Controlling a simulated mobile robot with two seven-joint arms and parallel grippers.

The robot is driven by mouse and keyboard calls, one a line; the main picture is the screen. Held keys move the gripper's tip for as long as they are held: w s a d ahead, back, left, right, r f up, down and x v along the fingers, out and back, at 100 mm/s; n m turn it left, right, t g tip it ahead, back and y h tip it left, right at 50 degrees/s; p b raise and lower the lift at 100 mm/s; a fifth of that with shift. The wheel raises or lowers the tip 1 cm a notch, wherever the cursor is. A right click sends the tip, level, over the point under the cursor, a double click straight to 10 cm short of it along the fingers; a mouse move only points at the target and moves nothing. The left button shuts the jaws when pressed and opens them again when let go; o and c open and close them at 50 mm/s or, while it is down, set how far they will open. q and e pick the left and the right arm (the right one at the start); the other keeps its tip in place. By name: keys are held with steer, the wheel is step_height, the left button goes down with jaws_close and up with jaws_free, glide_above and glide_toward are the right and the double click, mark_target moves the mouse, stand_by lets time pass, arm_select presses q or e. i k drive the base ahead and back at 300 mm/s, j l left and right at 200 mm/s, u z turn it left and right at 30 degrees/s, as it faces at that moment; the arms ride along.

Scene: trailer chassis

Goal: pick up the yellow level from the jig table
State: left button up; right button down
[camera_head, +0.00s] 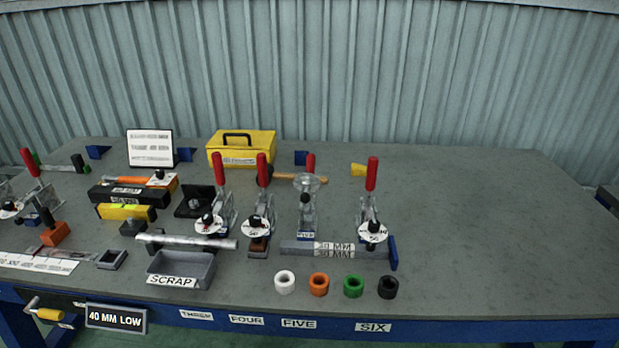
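The yellow level (127,211) lies on the left part of the grey jig table (480,230). It is a short yellow bar with a dark right end. Neither of my grippers shows in the head view.
Red-handled clamps (371,178) stand in a row across the table. A metal rod (187,242) and a scrap tray (182,268) are in front of the level. A yellow toolbox (241,148) stands behind. The table's right side is clear.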

mark_target(114, 211)
steer(key=z, duration=0.25)
steer(key=j+z, duration=0.3)
steer(key=j, duration=0.15)
steer(key=k+j+z, duration=0.15)
steer(key=j+z, duration=0.15)
steer(key=k+j, duration=0.1)
steer(key=j, duration=0.3)
steer(key=k+j+z, duration=0.15)
steer(key=j, duration=0.6)
steer(key=k+j+z, duration=0.1)
steer(key=j, duration=0.25)
steer(key=k+j, duration=0.2)
steer(key=j, duration=0.15)
steer(key=z, duration=0.05)
